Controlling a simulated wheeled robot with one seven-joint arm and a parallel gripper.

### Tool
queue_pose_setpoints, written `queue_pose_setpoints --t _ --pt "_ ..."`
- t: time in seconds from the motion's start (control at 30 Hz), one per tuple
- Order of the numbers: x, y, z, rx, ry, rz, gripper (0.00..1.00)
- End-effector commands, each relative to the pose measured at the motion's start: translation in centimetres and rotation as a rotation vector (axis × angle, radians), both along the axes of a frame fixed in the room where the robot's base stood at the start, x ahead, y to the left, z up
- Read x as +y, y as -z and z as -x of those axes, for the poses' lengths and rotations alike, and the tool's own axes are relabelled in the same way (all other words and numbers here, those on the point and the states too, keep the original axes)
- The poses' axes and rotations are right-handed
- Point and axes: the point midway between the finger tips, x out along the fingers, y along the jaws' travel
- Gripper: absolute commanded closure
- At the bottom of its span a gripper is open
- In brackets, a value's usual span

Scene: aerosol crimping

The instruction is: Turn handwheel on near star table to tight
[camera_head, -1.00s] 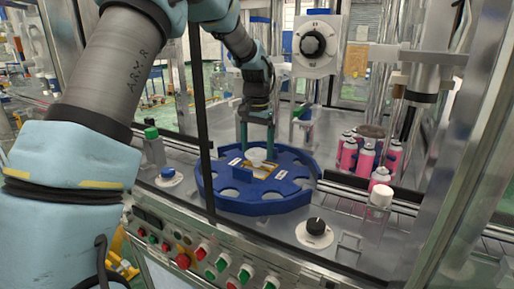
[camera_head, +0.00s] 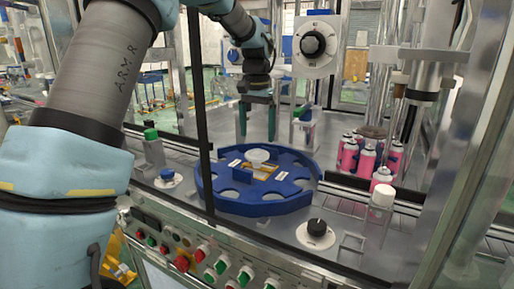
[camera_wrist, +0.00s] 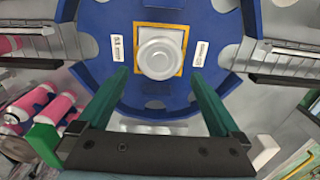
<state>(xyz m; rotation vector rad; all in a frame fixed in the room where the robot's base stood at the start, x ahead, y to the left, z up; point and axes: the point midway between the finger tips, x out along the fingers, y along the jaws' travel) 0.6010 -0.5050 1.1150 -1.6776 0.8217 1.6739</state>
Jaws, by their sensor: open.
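The handwheel (camera_head: 257,157) is a round white knob on a yellow-edged square plate at the middle of the blue star table (camera_head: 225,202). In the wrist view the white handwheel (camera_wrist: 160,54) shows face on, with small white labels on the table at its left and right, too small to read. My gripper (camera_head: 257,138) has two green fingers, spread apart and empty. In the head view it hangs above the handwheel, its fingertips clear of it. In the wrist view the fingers point toward the wheel from either side and do not touch it.
Several pink cans (camera_head: 366,160) stand to the right of the star table. A black dial (camera_head: 317,228) and a white-capped bottle (camera_head: 383,196) are at the front right. A panel of coloured buttons (camera_head: 222,268) runs along the front. A dark upright frame post (camera_head: 204,130) stands at the left.

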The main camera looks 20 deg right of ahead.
Motion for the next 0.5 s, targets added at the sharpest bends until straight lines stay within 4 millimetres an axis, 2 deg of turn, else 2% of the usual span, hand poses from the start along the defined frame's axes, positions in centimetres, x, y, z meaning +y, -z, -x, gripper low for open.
queue_pose_setpoints --t 0.1,0.23,0.5 --pt "-0.1 -2.1 0.0 -0.002 0.000 0.003 0.00" --pt "-0.1 -3.9 -0.1 -0.002 0.001 0.002 0.00" --pt "0.0 -5.1 0.0 0.000 0.001 0.000 0.00"
